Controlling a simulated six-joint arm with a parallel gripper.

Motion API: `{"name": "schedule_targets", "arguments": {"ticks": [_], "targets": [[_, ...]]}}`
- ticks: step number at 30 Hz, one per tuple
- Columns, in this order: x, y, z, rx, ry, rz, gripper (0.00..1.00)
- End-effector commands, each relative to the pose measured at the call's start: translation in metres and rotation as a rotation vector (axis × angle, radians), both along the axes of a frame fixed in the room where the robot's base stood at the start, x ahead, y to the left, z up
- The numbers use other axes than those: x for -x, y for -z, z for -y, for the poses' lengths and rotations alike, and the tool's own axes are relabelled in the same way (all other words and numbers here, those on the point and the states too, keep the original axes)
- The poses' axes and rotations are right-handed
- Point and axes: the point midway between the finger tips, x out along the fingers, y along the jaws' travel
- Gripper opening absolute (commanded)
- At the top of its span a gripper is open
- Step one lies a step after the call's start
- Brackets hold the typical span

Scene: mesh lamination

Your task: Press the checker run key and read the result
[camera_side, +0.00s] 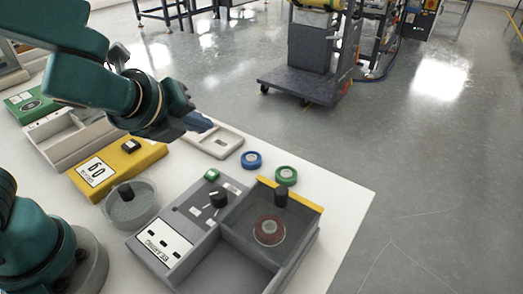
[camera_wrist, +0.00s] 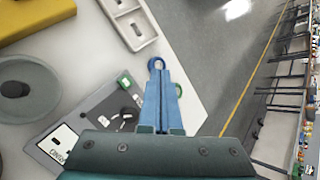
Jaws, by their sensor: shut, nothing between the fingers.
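The grey checker (camera_side: 205,238) stands on the white table; its near part also shows in the wrist view (camera_wrist: 52,147). A small green key (camera_side: 211,174) sits at its back left corner, and shows left of my fingers in the wrist view (camera_wrist: 125,80). A dark knob (camera_side: 217,196) is beside the key. A white panel (camera_side: 164,244) with small windows is on its front left; I cannot read a result there. A clear cover with a yellow edge (camera_side: 300,196) lies over a red ring (camera_side: 269,230). My gripper (camera_side: 208,123) is shut and empty, above the table behind the checker.
A blue ring (camera_side: 251,159) and a green ring (camera_side: 286,174) lie behind the checker. A pale tray (camera_side: 228,148) is below my gripper. A yellow block (camera_side: 118,168) and a grey round bowl (camera_side: 146,208) stand to the left. The table's right edge is close to the checker.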

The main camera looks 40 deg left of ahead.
Motion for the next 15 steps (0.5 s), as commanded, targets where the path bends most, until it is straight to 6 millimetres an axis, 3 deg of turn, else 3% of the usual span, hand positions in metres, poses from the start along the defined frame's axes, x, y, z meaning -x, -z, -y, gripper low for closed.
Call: {"name": "schedule_targets", "arguments": {"ticks": [7, 15], "targets": [[0.000, 0.008, -0.001, -0.004, -0.003, -0.002, 0.00], [0.001, 0.037, 0.000, -0.005, 0.000, -0.007, 0.00]]}}
